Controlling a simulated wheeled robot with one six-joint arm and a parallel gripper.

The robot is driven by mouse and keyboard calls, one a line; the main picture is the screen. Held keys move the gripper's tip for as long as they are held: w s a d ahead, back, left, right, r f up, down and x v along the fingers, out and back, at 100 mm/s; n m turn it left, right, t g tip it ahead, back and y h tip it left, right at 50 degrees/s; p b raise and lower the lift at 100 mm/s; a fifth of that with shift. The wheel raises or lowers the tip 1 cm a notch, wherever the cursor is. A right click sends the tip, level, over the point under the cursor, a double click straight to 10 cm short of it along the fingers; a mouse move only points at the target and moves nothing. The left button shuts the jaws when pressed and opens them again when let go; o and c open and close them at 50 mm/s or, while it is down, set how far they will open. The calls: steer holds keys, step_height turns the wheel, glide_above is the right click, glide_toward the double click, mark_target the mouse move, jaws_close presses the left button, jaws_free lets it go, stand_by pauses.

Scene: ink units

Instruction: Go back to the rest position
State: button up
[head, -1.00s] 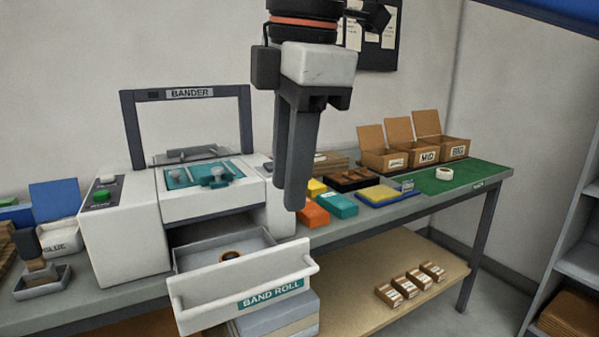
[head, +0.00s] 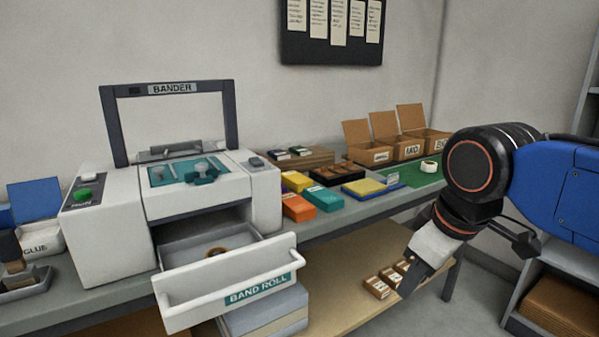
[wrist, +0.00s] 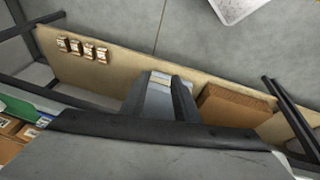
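My gripper (head: 410,276) is at the right in the head view, pointing down and left in front of the bench's right part. In the wrist view, its two dark fingers (wrist: 160,95) stand apart with nothing held between them. The gap shows a pale stack on the lower shelf behind. The bander (head: 175,190) stands on the bench at left.
The bench (head: 350,212) carries coloured boxes, a green mat (head: 410,178) and open cardboard boxes (head: 408,150). Small banded packs (head: 378,287) lie on the lower shelf (head: 335,285), partly hidden by my gripper. A shelf unit stands at far right. The open drawer juts out from the bench.

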steer(key=s+d+f+m, duration=0.2)
steer(key=d+f+m, duration=0.2)
steer(key=f, duration=0.2)
steer(key=s+d+f+m+t+h, duration=0.1)
steer(key=s+d+f+m, duration=0.1)
steer(key=d+f, duration=0.3)
step_height(320, 180, down, 2)
steer(key=shift+s+f+m, duration=0.1)
steer(key=shift+s+m, duration=0.15)
steer(key=shift+m, duration=0.65)
steer(key=shift+a, duration=0.15)
